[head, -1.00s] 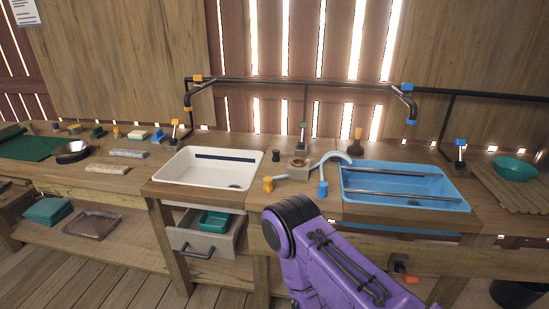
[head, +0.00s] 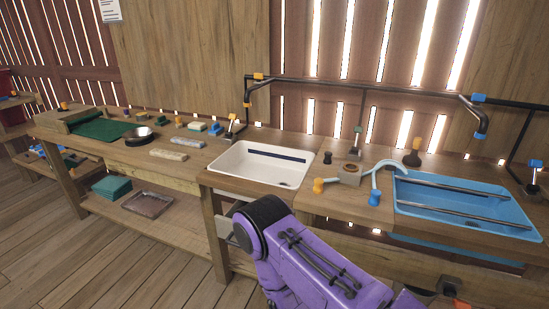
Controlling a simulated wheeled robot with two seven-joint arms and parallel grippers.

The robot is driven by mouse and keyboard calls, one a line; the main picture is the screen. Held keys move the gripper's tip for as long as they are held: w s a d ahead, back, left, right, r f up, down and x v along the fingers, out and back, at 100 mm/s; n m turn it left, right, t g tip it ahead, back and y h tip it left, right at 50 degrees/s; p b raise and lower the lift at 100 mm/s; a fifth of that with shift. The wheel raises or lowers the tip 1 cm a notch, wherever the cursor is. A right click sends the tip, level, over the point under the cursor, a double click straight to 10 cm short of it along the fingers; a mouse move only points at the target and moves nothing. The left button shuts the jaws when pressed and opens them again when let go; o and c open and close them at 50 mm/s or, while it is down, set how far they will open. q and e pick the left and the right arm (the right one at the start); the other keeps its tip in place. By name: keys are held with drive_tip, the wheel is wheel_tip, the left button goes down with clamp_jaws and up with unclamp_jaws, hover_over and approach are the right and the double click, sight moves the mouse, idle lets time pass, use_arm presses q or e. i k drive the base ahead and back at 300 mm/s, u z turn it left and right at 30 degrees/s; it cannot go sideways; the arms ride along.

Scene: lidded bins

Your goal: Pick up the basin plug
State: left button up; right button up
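A small dark stopper-shaped piece (head: 328,157) stands upright on the counter, just right of the white basin (head: 230,160). It looks like the basin plug, but it is too small to be sure. The white basin is set into the counter and looks empty, with a dark strip on its back wall and a drain in its floor. A purple arm of mine (head: 310,262) crosses the lower middle, in front of the counter. Neither gripper is in view.
A blue basin (head: 405,208) with two bars across it lies to the right. Dark pipes run above. A black bowl (head: 138,137) and several blocks sit left. Open floor lies lower left.

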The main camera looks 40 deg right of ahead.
sight(327, 160)
drive_tip(key=u, duration=1.4)
drive_tip(key=k, duration=1.25)
drive_tip(key=z, duration=1.8)
